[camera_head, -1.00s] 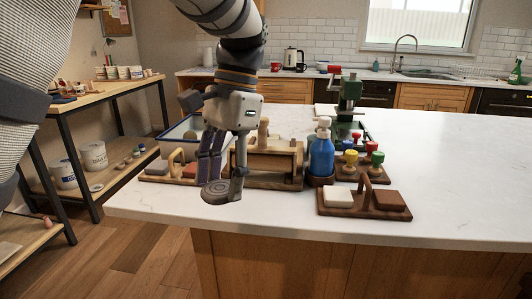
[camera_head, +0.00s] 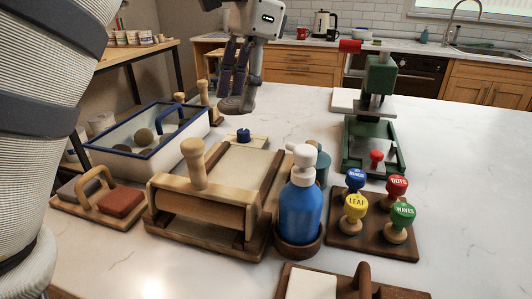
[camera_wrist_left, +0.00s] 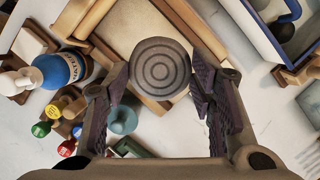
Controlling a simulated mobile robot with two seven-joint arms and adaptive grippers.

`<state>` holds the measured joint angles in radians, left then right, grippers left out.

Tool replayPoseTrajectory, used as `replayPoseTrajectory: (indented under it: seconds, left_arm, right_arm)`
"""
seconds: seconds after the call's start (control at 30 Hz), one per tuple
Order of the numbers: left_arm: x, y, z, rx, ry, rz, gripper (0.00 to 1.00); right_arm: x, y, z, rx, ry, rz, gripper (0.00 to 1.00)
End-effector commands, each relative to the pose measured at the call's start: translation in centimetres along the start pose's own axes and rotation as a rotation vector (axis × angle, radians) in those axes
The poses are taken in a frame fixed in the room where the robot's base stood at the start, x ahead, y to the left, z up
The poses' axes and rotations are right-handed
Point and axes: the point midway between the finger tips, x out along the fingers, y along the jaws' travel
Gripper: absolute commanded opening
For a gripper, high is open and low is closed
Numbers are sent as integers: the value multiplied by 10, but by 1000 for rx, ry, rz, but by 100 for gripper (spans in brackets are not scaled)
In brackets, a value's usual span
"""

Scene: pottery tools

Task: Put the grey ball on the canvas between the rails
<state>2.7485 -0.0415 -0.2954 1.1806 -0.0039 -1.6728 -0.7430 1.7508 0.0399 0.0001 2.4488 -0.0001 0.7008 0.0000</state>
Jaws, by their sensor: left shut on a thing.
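My left gripper (camera_head: 238,88) points down with its fingers shut on the grey ball (camera_head: 232,105), held above the counter. In the left wrist view the ball (camera_wrist_left: 160,67) looks round with concentric rings, between the fingertips (camera_wrist_left: 158,85). There it overlaps the pale canvas (camera_wrist_left: 128,32). In the head view the canvas (camera_head: 238,165) lies on a wooden board between two dark rails (camera_head: 268,185), the left one partly hidden by the wooden roller (camera_head: 198,203). The ball appears beyond the roller, raised; its exact height over the canvas is unclear. My right gripper is out of view.
A blue-rimmed tray (camera_head: 118,168) with round lumps stands left of the board. A blue pump bottle (camera_head: 300,210) and a stamp rack (camera_head: 370,240) stand right. A green press (camera_head: 380,110) is behind. A block holder (camera_head: 70,205) is front left. Counter at far right is clear.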

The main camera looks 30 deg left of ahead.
Motion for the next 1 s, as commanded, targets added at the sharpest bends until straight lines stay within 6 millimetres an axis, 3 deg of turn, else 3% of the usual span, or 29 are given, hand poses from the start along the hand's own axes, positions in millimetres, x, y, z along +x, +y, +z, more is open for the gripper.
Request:
replayPoseTrajectory:
  seconds: [0.6, 0.97, 1.0]
  left_arm:
    - [119, 1, -30, -3, -2, 1, 16]
    - [126, 1, -33, -3, 4, -2, 16]
    - [126, 1, -33, -3, 3, -2, 59]
  right_arm:
    - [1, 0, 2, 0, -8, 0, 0]
    - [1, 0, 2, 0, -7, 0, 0]
    - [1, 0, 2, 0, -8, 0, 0]
